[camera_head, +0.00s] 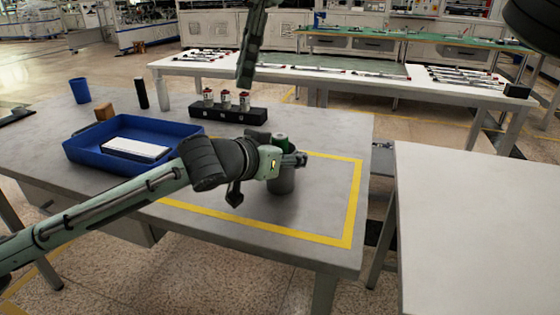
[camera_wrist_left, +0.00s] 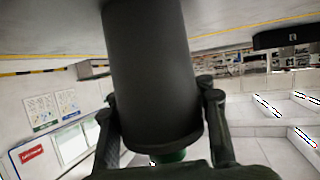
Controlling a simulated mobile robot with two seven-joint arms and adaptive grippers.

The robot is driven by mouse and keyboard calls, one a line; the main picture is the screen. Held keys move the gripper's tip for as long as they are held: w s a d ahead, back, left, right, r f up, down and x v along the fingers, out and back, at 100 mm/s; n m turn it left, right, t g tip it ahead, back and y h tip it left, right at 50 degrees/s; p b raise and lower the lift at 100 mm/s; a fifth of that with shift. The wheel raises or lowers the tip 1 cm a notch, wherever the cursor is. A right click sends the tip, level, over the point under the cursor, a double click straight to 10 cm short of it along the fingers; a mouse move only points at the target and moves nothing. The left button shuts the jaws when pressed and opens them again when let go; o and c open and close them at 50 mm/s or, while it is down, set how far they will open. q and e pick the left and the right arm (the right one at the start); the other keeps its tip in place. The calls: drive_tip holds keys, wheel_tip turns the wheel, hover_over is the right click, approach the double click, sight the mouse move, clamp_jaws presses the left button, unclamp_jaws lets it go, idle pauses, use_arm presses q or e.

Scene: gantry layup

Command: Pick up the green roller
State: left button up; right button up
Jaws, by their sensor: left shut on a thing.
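The green roller is a thick dark grey cylinder (camera_head: 284,182) with a green end at the top. It stands upright at the yellow-marked area of the grey table. In the left wrist view the dark cylinder (camera_wrist_left: 152,75) fills the middle, with a sliver of green at its lower end. My left gripper (camera_head: 293,160) reaches it from the left and is shut around its upper part; a finger shows on each side in the wrist view. I cannot tell whether its base touches the table. My right gripper (camera_head: 245,75) hangs at the top centre, away from the roller, its fingers unclear.
A blue tray (camera_head: 80,157) holds a white block (camera_head: 136,149). Behind are a black holder (camera_head: 228,115) with small red-topped containers, a black cylinder (camera_head: 141,93), a white cylinder (camera_head: 162,93), a brown box (camera_head: 104,112) and a blue cup (camera_head: 79,90). A white table (camera_head: 470,220) stands right.

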drive_tip(key=d+h, duration=0.3)
drive_tip(key=d, duration=0.3)
hover_over(279, 136)
drive_tip(key=f, duration=0.6)
drive_tip(key=shift+d, duration=0.25)
drive_tip(key=shift+w+a+f, duration=0.1)
drive_tip(key=shift+f, duration=1.45)
drive_tip(key=shift+a+f, duration=0.1)
drive_tip(key=shift+f, duration=1.45)
clamp_jaws()
